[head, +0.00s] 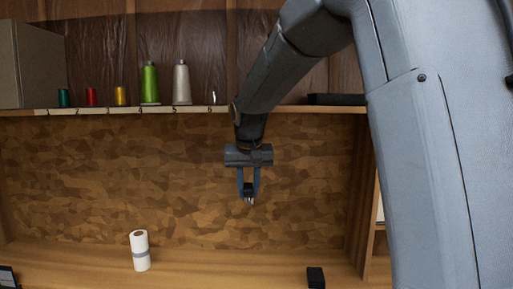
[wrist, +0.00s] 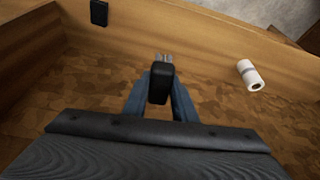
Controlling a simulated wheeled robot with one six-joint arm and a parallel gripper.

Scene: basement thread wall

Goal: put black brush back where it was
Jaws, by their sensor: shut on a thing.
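My gripper (head: 249,190) hangs below the upper shelf, in front of the camouflage-patterned back panel. Its blue fingers are shut on the black brush (head: 249,188), a small dark block with pale tips pointing down in the head view. In the wrist view the brush (wrist: 161,84) sits between the fingers (wrist: 160,95), its pale tips pointing away from the camera. The brush is clear of the shelf and the bench. The upper shelf (head: 140,111) has number labels along its front edge.
Several thread spools, including a green one (head: 150,84), stand on the shelf beside a cardboard box (head: 35,65). A flat black item (head: 337,99) lies at its right. The bench (head: 220,265) holds a white roll (head: 140,250) and a black block (head: 316,277), with bare wood between.

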